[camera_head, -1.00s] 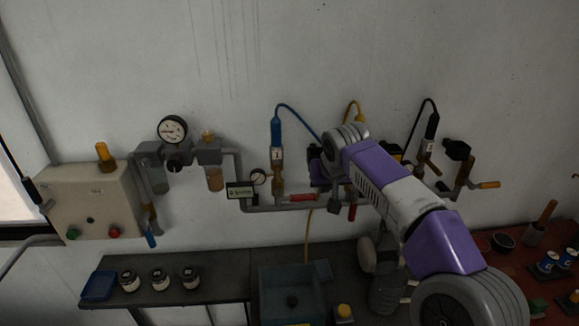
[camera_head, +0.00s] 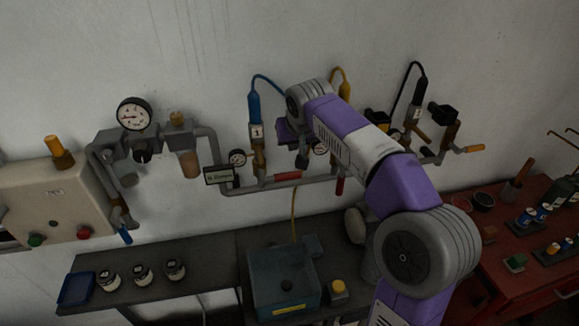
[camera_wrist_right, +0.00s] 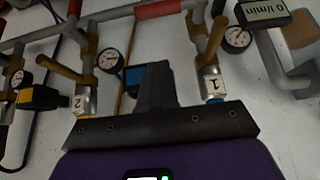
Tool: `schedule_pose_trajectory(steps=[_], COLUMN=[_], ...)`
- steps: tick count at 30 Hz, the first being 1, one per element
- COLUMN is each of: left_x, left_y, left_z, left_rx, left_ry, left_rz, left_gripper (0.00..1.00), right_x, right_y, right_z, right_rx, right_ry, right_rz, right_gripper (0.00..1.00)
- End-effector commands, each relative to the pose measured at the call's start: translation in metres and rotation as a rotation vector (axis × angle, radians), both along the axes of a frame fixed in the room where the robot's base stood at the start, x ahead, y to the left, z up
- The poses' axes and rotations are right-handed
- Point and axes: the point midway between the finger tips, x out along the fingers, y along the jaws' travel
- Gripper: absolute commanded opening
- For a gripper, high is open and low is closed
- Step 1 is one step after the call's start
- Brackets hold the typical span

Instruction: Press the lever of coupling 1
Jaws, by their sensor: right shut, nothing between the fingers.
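Coupling 1 (camera_head: 256,132) hangs on the wall pipe under a blue hose end, with a white label "1". In the right wrist view its label (camera_wrist_right: 213,86) is right of my fingers, and a brass lever (camera_wrist_right: 216,38) slants beside its body. My right gripper (camera_head: 302,158) is just right of coupling 1 in the head view, apart from it as far as I can tell. In the wrist view its dark fingers (camera_wrist_right: 155,75) are shut together and empty, between coupling 1 and coupling 2 (camera_wrist_right: 82,102). My left gripper is out of view.
A red-handled valve (camera_head: 287,176) and a small gauge (camera_head: 237,158) sit close to coupling 1. My right arm partly hides the yellow-hosed coupling. A black-hosed coupling (camera_head: 415,112) is farther right. Below are a grey bench (camera_head: 215,262) and a red table (camera_head: 520,285).

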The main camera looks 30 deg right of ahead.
Motion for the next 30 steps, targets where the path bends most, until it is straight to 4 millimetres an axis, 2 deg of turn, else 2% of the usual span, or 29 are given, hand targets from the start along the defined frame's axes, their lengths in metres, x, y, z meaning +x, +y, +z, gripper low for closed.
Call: schedule_pose_trajectory(steps=[12,15,21,30], left_x=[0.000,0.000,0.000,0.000], left_y=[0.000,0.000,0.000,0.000], left_z=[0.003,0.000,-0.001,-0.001], left_rx=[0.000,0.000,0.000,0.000], left_ry=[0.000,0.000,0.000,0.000], left_rz=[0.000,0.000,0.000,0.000], left_gripper=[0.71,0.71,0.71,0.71], right_x=[0.045,0.041,0.038,0.037], right_y=[-0.016,-0.013,-0.013,-0.012], right_z=[-0.074,-0.089,-0.107,-0.111], right_rx=[-0.001,0.001,0.000,0.000], right_ry=[0.006,0.004,0.001,0.001], right_rz=[-0.002,0.001,0.000,0.000], right_gripper=[0.00,0.00,0.00,0.00])
